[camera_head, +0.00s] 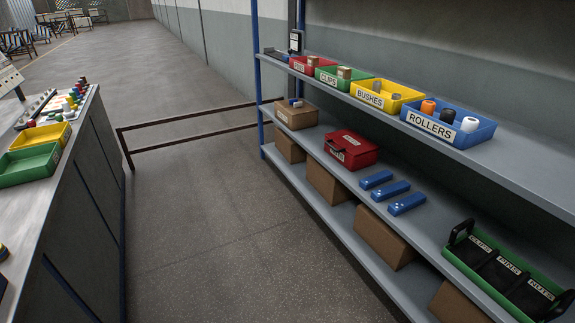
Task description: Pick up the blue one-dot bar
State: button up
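Three blue bars lie side by side on the middle shelf board of the rack at the right. The far bar (376,180) is nearest the red case, the middle bar (390,191) lies beside it, and the near bar (407,204) is closest to me. Small pale dots show on the bars, but they are too small for me to tell surely which bar has one dot. The bars lie apart from each other with nothing on top of them. My gripper is not in view.
A red case (351,150) stands behind the bars; a green tote (505,278) with black bins stands nearer. Labelled bins, including the blue ROLLERS bin (450,128), line the board above. Cardboard boxes (384,238) sit below. A workbench (80,190) is left; the aisle floor (220,220) is clear.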

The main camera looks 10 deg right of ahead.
aim_at(368, 183)
jog(key=i+j, duration=0.15)
jog(key=i, duration=0.65)
jog(key=i+j+u, duration=0.15)
jog(key=i, duration=0.7)
jog(key=i+z, duration=0.45)
jog(key=i+j+z, duration=0.1)
jog(key=i+z, duration=0.4)
jog(key=i+j+z, duration=0.25)
jog(key=z, duration=0.2)
jog(key=i+l+z, duration=0.1)
jog(key=i+l, duration=0.2)
jog(key=i, duration=0.2)
